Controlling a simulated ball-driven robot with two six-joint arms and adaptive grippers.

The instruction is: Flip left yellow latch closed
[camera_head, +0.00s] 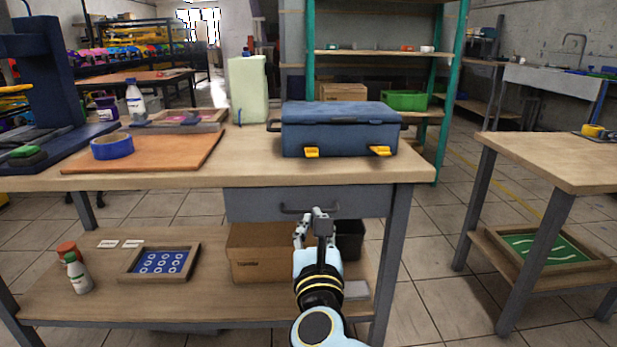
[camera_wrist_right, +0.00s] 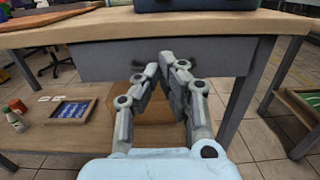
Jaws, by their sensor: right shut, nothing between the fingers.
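A blue toolbox (camera_head: 340,125) stands on the workbench near its right end, lid down. Its left yellow latch (camera_head: 312,152) is low on the front face, and the right yellow latch (camera_head: 380,151) looks more tilted. I cannot tell for sure how each latch is set. My right gripper (camera_head: 316,220) is shut and empty, below the tabletop in front of the grey drawer, apart from the latches. In the right wrist view, the fingertips (camera_wrist_right: 164,60) meet before the drawer; only the toolbox's bottom edge (camera_wrist_right: 190,5) shows there, with no latch. My left gripper is not in view.
The workbench top (camera_head: 250,165) overhangs the drawer (camera_head: 305,203) with its dark handle. Blue tape (camera_head: 112,146) lies on an orange board at left. The benchtop before the toolbox is clear.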

